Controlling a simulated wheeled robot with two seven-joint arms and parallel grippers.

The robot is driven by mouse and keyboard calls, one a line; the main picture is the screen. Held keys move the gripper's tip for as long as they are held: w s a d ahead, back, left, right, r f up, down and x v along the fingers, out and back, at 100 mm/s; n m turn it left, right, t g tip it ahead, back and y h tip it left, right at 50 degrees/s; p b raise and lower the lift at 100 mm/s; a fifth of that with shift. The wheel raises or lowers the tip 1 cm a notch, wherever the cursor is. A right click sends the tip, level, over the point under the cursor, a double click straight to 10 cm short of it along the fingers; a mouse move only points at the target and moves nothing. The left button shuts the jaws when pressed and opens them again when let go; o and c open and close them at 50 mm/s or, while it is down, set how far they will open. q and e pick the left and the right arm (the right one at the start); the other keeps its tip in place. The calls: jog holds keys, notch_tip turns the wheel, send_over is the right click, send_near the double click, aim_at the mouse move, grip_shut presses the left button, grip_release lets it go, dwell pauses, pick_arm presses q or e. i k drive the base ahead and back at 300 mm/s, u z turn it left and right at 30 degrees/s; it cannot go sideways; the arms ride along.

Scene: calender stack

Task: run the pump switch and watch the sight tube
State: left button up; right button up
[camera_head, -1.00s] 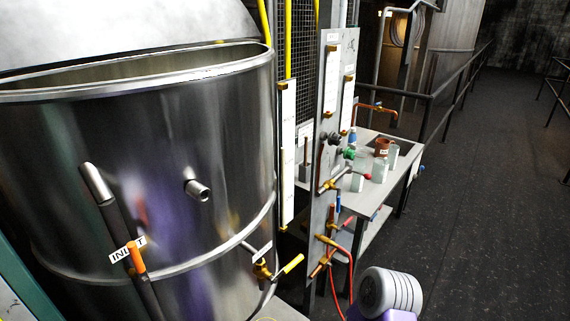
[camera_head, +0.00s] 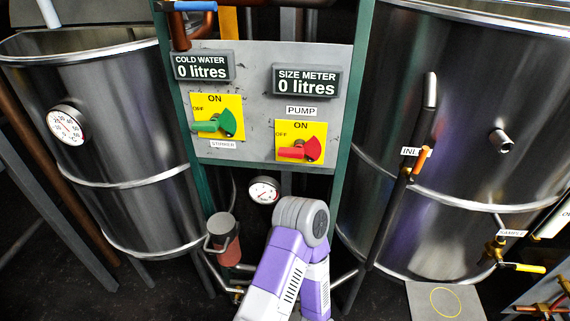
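The pump switch (camera_head: 314,150) is a red rotary handle on a yellow plate under a PUMP label on the grey panel (camera_head: 255,110). Its bar points left, toward OFF; ON is marked above. The SIZE METER display (camera_head: 307,80) above it reads 0 litres. I cannot make out the sight tube for certain; a white strip (camera_head: 556,224) is cut off at the right edge. A purple and white arm of mine with a grey joint rises from the bottom middle, below the panel. Neither gripper shows.
A green-handled switch (camera_head: 227,122) sits left of the pump switch, under a COLD WATER display (camera_head: 202,67) reading 0 litres. Steel tanks stand left (camera_head: 110,130) and right (camera_head: 400,120). A dial gauge (camera_head: 264,190) sits below the panel. Pipes and valves crowd the right tank.

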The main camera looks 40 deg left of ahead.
aim_at(312, 147)
jog(key=u, duration=2.6)
jog(key=k, duration=0.8)
jog(key=z, duration=0.8)
jog(key=i, duration=1)
jog(key=u, duration=0.05)
